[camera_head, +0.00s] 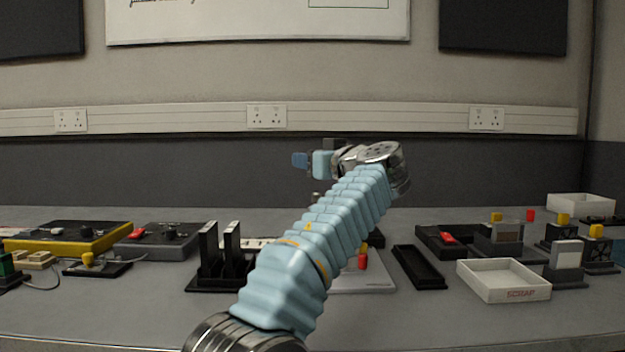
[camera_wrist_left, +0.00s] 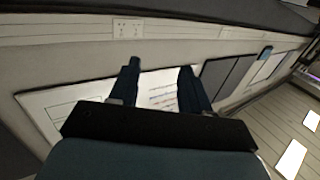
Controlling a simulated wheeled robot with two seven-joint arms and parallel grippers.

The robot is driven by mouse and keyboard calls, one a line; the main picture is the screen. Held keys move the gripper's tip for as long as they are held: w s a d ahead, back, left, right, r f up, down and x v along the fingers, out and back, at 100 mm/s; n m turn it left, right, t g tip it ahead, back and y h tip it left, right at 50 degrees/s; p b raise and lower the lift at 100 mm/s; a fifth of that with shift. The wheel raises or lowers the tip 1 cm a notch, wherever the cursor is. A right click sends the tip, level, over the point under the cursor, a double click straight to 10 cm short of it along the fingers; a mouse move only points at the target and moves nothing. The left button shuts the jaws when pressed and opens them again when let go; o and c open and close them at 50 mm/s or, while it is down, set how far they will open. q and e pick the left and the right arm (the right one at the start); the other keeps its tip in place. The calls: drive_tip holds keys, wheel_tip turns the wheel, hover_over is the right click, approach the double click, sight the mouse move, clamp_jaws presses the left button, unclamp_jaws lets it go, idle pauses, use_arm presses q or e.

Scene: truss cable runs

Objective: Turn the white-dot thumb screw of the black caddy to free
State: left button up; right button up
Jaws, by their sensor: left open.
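My left arm crosses the middle of the head view in a pale blue sleeve. Its left gripper (camera_head: 300,160) is raised well above the bench, near the wall. In the left wrist view the two dark fingers of the left gripper (camera_wrist_left: 160,82) stand apart with nothing between them. Several black items could be the black caddy: a black holder with two upright plates (camera_head: 209,250) and black blocks with yellow tops (camera_head: 598,253) at the right. I cannot tell which it is. No white-dot thumb screw can be made out. My right gripper is not in view.
The grey bench (camera_head: 420,315) is clear along its front. A white scrap tray (camera_head: 505,293), an empty black tray (camera_head: 418,268) and a yellow-edged box (camera_head: 70,243) stand on it. My arm hides part of the middle. The wall poster (camera_wrist_left: 60,95) lies beyond the fingers.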

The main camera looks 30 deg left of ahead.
use_arm(q)
drive_tip(key=s+d+r+b, duration=0.1)
drive_tip(key=s+d+r, duration=0.4)
drive_tip(key=s, duration=0.3)
drive_tip(key=shift+s+d, duration=0.15)
drive_tip(key=shift+s, duration=0.1)
drive_tip(key=shift+w+r, duration=0.1)
drive_tip(key=shift+c, duration=0.3)
